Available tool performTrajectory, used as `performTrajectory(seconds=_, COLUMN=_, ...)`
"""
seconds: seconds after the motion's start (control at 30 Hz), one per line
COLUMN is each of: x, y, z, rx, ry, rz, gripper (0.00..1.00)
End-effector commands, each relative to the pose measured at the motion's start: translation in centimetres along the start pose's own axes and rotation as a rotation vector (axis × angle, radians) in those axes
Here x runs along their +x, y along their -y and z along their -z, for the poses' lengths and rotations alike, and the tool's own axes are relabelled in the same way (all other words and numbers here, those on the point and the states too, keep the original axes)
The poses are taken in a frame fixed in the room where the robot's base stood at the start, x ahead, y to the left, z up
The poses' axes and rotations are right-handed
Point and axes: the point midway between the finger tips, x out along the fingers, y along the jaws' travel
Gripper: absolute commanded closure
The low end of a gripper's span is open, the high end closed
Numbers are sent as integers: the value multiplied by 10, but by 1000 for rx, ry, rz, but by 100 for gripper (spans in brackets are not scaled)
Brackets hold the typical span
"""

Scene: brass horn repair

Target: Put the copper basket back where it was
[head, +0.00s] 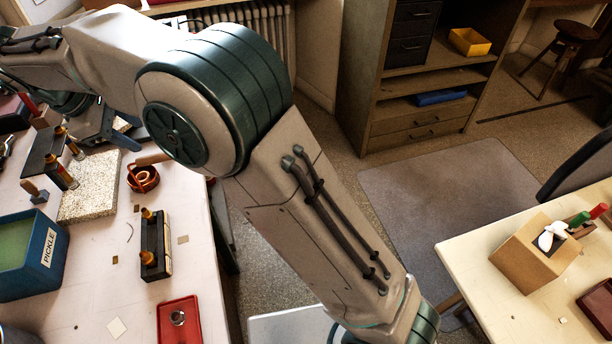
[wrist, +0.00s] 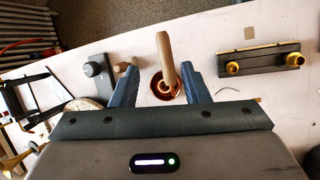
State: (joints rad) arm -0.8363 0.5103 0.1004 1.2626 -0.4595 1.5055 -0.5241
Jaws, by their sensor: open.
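The copper basket (head: 142,180) is a small round copper cup with a wooden handle, standing on the pale workbench (head: 195,215). In the wrist view the copper basket (wrist: 157,87) shows between my gripper's fingers, its handle running toward the top of the picture. My gripper (wrist: 158,67) is open, one finger on each side of the basket in that view, with nothing held. In the head view my gripper (head: 110,138) is partly hidden by my arm, behind the basket. I cannot tell how high the fingers are above the bench.
A blue PICKLE tub (head: 52,255) with green contents stands at left. A speckled block (head: 88,190), a black holder with brass fittings (head: 155,255) and a red tray (head: 180,310) lie around the basket. Another bench (head: 480,260) is at right.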

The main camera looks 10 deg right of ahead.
Motion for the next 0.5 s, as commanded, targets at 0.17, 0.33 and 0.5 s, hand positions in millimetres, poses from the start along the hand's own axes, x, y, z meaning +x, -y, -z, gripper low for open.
performTrajectory(seconds=0.17, x=22, y=-12, z=-104, rx=276, ry=-47, rz=72, gripper=58)
performTrajectory(seconds=0.33, x=47, y=7, z=-193, rx=566, ry=-95, rz=140, gripper=58)
performTrajectory(seconds=0.5, x=74, y=49, z=-268, rx=879, ry=-141, rz=203, gripper=58)
